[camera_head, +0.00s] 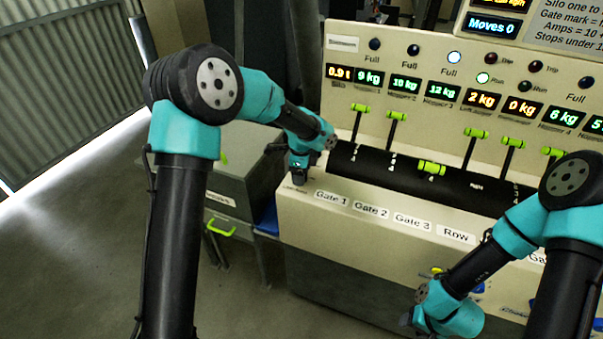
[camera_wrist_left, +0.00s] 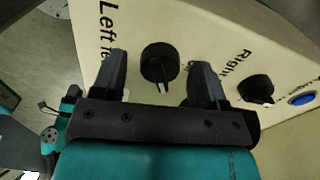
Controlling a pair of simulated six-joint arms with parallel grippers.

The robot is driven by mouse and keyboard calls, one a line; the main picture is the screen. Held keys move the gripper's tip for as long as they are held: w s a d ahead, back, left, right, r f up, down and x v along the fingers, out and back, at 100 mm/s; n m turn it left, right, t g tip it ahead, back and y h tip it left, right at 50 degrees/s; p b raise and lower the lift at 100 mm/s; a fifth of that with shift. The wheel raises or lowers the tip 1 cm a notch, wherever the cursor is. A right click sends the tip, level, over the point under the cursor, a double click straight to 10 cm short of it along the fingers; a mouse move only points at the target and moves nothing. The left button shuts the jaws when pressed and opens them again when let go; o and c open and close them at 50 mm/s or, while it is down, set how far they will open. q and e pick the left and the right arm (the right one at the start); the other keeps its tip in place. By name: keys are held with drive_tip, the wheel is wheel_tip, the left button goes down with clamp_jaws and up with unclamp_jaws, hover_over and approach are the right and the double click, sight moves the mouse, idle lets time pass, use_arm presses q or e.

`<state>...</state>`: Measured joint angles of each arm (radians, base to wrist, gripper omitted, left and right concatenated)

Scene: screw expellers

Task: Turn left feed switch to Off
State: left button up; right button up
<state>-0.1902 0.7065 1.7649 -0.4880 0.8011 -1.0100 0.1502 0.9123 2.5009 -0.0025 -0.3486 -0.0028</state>
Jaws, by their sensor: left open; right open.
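The left feed switch (camera_wrist_left: 158,62) is a black round knob with a pale pointer mark on a cream panel, beside lettering that reads "Left fe…". In the left wrist view the pointer faces down the picture. My left gripper (camera_wrist_left: 158,78) is open, with one finger on each side of the knob and visible gaps to both. In the head view my left gripper (camera_head: 299,165) is at the left end of the console, and the switch is largely hidden there. My right gripper (camera_head: 420,318) is low in front of the console and small in view.
A second black knob (camera_wrist_left: 257,90), labelled "Right…", and a blue button (camera_wrist_left: 302,98) are on the panel. The console (camera_head: 345,225) has gate labels, green-handled levers (camera_head: 432,168) and lit displays (camera_head: 405,83). A grey box (camera_head: 240,170) stands to its left. Floor is clear at left.

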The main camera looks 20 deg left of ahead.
use_arm(q)
drive_tip(key=shift+f, duration=0.15)
drive_tip(key=shift+c, duration=0.2)
drive_tip(key=c, duration=0.9)
drive_tip(key=shift+n, duration=0.4)
drive_tip(key=n, duration=1.1)
idle(0.3)
